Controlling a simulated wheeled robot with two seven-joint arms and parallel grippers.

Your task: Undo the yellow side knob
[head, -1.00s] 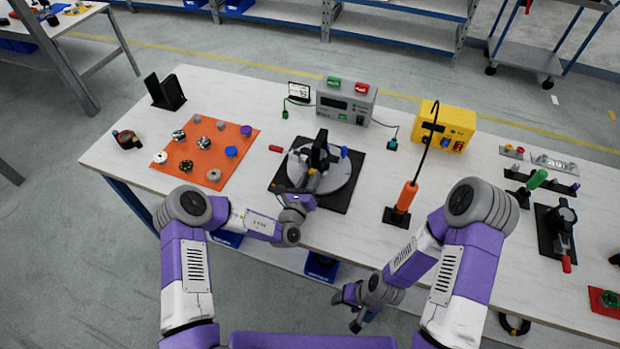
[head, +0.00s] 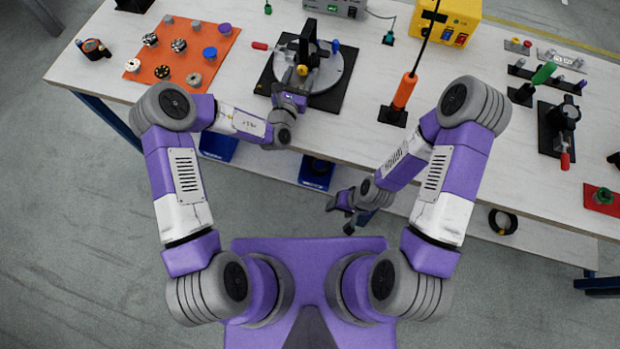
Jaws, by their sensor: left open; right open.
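The yellow side knob (head: 302,70) is a small round knob on the near side of a grey round fixture (head: 335,75) with a black upright clamp (head: 308,42). The fixture stands on a black square mat (head: 327,103) on the white table. My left gripper (head: 293,81) is open at the fixture's near side, its fingers close to the yellow knob. I cannot tell whether they touch it. The gripper partly hides the fixture's near edge. My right gripper (head: 338,216) is open and empty, hanging in front of the table's front edge.
A red-tipped handle (head: 260,46) and a blue knob (head: 335,46) flank the fixture. An orange mat (head: 205,75) with several knobs lies left. An orange-handled tool (head: 404,92) stands right of the fixture, near a yellow box (head: 447,22).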

